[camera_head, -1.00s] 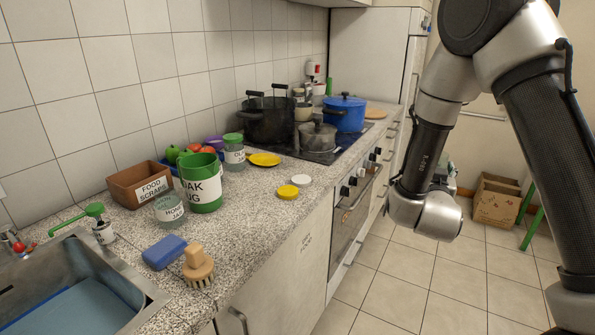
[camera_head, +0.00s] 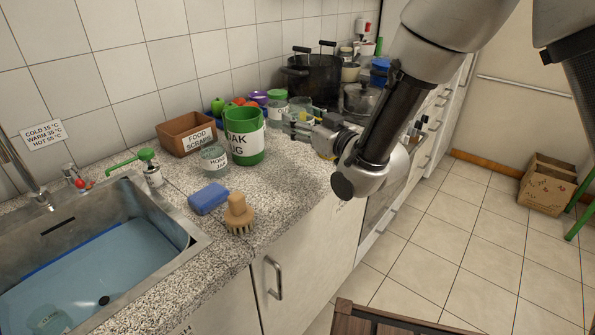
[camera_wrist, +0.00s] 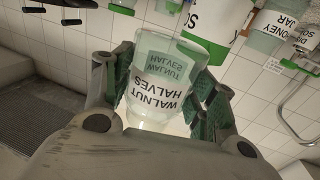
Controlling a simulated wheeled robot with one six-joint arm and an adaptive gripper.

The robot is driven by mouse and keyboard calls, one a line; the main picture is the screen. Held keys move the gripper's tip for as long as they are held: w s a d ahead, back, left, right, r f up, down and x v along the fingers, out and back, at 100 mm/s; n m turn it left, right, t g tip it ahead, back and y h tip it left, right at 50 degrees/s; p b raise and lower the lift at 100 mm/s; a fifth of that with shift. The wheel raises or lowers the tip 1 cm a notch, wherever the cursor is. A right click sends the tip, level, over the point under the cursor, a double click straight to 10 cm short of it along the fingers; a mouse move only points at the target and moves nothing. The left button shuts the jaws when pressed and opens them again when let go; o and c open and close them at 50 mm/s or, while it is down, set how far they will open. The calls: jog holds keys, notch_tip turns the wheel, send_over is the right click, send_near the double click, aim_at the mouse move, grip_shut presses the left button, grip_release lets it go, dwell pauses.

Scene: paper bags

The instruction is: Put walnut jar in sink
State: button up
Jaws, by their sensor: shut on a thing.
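My gripper (camera_head: 292,127) is over the counter, just right of the green mug, and it also shows in the wrist view (camera_wrist: 163,82). It is shut on the walnut jar (camera_wrist: 160,88), a clear glass jar labelled "WALNUT HALVES" that appears upside down in that view. The jar's sides are between the two fingers. In the head view I cannot make the jar out clearly. The steel sink (camera_head: 185,254) is at the lower left, with a blue bottom.
A green mug (camera_head: 246,148), honey jar (camera_head: 214,160), food scraps box (camera_head: 188,135), blue sponge (camera_head: 209,198) and brush (camera_head: 238,212) stand between my gripper and the sink. A green-topped dispenser (camera_head: 150,168) and faucet (camera_head: 38,190) are at the sink's back. A labelled glass (camera_head: 50,319) lies in the sink.

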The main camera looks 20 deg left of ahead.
jog(key=shift+s+a+f+n+g, duration=0.2)
jog(key=shift+s+a+n+g, duration=0.1)
jog(key=shift+a+g, duration=0.15)
jog(key=shift+f, duration=4.8)
jog(key=shift+f, duration=0.1)
jog(key=o, duration=1.1)
jog(key=shift+f, duration=0.1)
jog(key=shift+v, duration=3.9)
